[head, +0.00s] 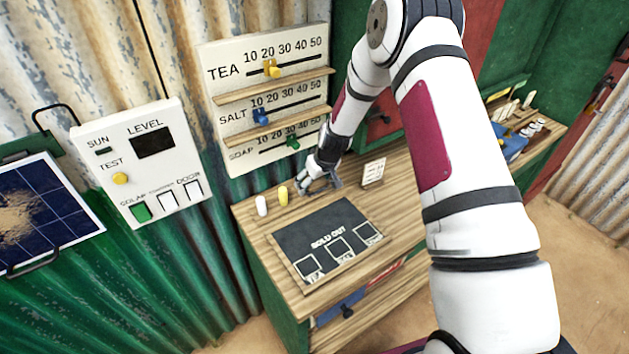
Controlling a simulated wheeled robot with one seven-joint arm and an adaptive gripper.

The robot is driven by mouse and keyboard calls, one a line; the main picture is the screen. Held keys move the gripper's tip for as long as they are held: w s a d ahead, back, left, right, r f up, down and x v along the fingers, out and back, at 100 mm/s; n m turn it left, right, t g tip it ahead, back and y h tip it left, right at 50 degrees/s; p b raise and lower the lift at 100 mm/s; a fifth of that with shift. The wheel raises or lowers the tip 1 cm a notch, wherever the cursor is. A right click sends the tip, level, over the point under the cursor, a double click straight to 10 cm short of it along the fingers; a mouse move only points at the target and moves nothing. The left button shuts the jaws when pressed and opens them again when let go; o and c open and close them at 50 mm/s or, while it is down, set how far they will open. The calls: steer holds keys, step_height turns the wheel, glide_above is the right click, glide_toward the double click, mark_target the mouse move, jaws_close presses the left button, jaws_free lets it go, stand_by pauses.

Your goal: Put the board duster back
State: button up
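My gripper (319,184) is low over the back of the wooden counter (400,205), just right of a yellow stick (283,195) and a white stick (262,205). Its dark fingers look spread apart, but they are small here and I cannot tell whether anything is between them. I cannot make out a board duster; one could be hidden by the gripper or arm. A black board (325,227) marked "SOLD OUT", with several outlined squares along its front, lies on the counter.
A small white card (373,172) stands right of the gripper. A price board (268,95) with sliders hangs on the wall behind. A level panel (143,163) and a solar panel (45,215) are at left. Another counter with small items (515,135) is at far right.

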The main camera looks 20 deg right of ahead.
steer(key=shift+r, duration=0.1)
steer(key=s+r, duration=0.6)
steer(key=r, duration=0.5)
steer(key=s+r+m+h, duration=0.1)
steer(key=s+r, duration=0.5)
steer(key=r, duration=0.5)
steer(key=s+r, duration=0.7)
steer(key=r, duration=0.4)
steer(key=s+r+m, duration=0.1)
steer(key=s+r, duration=0.2)
steer(key=s, duration=0.7)
steer(key=s+r+m+t, duration=0.1)
steer(key=s+r, duration=0.2)
steer(key=s, duration=0.7)
steer(key=shift+r, duration=0.2)
steer(key=shift+s, duration=0.1)
